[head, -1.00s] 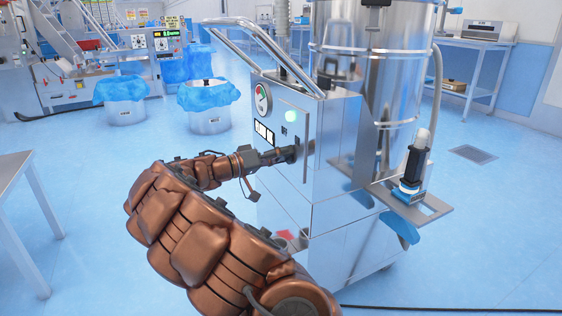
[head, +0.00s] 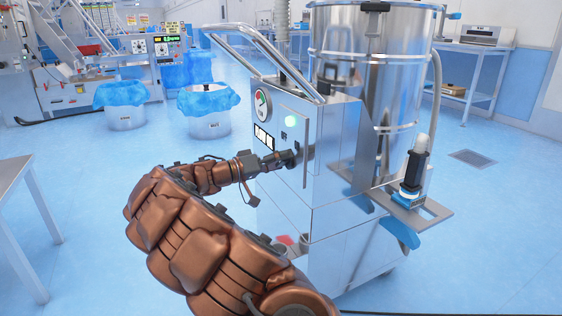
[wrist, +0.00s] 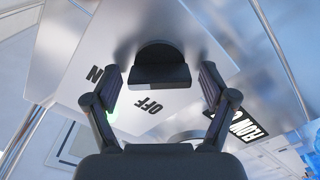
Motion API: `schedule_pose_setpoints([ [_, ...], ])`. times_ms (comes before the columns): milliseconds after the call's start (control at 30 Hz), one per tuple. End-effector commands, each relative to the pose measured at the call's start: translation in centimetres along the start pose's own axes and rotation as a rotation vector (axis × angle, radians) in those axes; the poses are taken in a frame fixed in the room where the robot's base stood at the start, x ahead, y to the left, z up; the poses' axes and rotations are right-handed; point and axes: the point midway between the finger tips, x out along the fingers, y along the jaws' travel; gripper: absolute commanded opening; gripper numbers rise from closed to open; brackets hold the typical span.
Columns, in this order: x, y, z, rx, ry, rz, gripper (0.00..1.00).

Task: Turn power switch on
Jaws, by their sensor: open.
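The power switch (wrist: 160,68) is a black knob with a rounded back part and a block-like front, on a metal panel in the wrist view. The panel has an ON label (wrist: 95,73) to its left and an OFF label (wrist: 148,106) below it. My gripper (wrist: 160,78) is open, with one finger on each side of the knob and visible gaps between. In the head view my gripper (head: 290,158) is at the front of the steel vacuum machine (head: 335,190) and hides the switch.
A round gauge (head: 262,105) and a lit green lamp (head: 291,120) are on the machine above my gripper. A handle bar (head: 270,50) slants over it. Blue-lined bins (head: 208,127) stand behind. A table (head: 15,172) is at left.

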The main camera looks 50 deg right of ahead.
Motion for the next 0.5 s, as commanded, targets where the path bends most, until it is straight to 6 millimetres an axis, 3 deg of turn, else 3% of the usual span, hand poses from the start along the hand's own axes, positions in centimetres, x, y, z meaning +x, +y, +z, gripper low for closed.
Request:
schedule_pose_setpoints([
  [167, -1.2, -0.1, -0.1, 0.001, 0.003, -0.003, 0.83],
  [500, -7.5, 0.0, -0.1, 0.002, 0.003, -0.002, 0.83],
])
